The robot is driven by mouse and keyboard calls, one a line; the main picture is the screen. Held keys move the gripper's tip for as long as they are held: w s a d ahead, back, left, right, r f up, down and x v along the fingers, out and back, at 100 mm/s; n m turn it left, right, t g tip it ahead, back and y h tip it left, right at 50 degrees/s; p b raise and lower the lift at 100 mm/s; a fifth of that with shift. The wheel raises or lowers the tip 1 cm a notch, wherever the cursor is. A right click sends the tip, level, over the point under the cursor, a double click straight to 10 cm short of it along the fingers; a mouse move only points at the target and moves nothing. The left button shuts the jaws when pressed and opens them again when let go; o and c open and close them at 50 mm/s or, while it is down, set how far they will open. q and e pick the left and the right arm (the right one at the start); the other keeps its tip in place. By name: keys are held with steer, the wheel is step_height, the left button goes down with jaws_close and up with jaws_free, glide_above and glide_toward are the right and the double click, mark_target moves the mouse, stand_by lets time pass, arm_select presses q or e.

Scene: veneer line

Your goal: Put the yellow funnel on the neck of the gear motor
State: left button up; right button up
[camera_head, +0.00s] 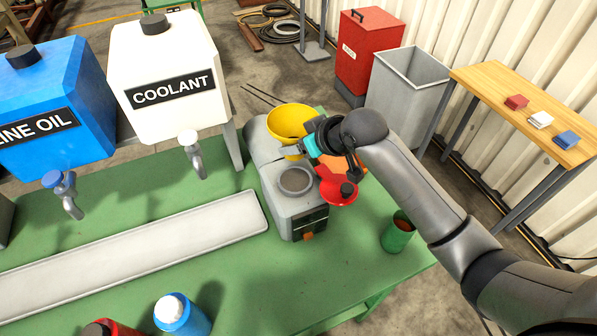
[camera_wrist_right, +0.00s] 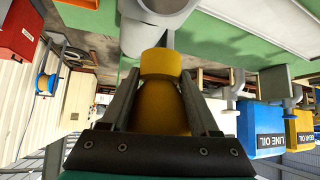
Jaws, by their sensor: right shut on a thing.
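The yellow funnel (camera_head: 290,121) is in my right gripper (camera_head: 296,151), wide mouth up, its lower part mostly hidden in the head view. In the right wrist view the yellow funnel (camera_wrist_right: 160,105) sits between the two dark fingers of my right gripper (camera_wrist_right: 160,74). The grey gear motor (camera_head: 288,213) stands on the green bench, its round neck (camera_head: 296,179) facing up and uncovered. In the head view the funnel appears behind the neck, apart from it; its exact height is unclear. My left gripper is not in view.
A red funnel (camera_head: 338,192) and a partly hidden orange item are right of the motor. A green can (camera_head: 398,233) stands near the bench's right edge. The white coolant tank (camera_head: 165,80) and a long pale tray (camera_head: 140,243) are on the left. The front bench is partly clear.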

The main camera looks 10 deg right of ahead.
step_height(320, 180, down, 10)
steer(key=shift+r+b, duration=0.1)
steer(key=shift+b, duration=0.25)
steer(key=o, duration=1.4)
steer(key=p+v, duration=0.1)
steer(key=v, duration=1.1)
steer(key=shift+d, duration=0.1)
